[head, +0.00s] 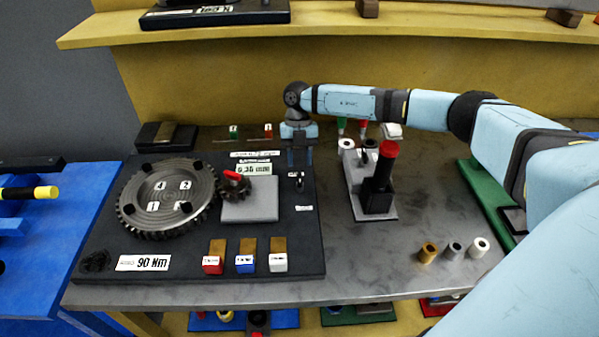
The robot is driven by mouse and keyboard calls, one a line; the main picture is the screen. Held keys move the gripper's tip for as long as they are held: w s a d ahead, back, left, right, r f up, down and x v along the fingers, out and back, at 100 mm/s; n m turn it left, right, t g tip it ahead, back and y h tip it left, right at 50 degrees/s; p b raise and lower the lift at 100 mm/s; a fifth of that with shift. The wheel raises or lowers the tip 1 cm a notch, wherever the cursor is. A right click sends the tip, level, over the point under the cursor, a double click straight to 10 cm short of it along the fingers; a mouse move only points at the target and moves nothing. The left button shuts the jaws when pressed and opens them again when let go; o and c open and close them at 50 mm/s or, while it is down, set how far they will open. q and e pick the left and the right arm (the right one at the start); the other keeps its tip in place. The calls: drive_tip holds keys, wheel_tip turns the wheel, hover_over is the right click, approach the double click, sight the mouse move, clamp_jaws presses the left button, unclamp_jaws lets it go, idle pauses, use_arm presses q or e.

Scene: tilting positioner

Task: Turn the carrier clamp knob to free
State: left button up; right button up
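My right arm comes in from the right, and its gripper (300,157) points down over the right edge of a black fixture plate (120,262). The fingers are dark and small, so I cannot tell if they are open or shut. Just in front of them, on the plate, is a small dark knob-like part (299,185) between two small white labels, which are too small to read. It looks apart from the fingers. A grey carrier block (250,207) with a small dark gear (234,189) and a red handle (232,175) sits left of it. My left gripper is not in view.
A large gear (168,222) lies on the plate's left. Red, blue and white-fronted blocks (245,263) line its front. A black post with a red top (389,149) stands to the right. Several small bushings (452,249) sit at the right front. A shelf (330,22) runs behind.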

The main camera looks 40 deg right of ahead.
sight(300, 177)
drive_tip(key=shift+x, duration=2.55)
clamp_jaws()
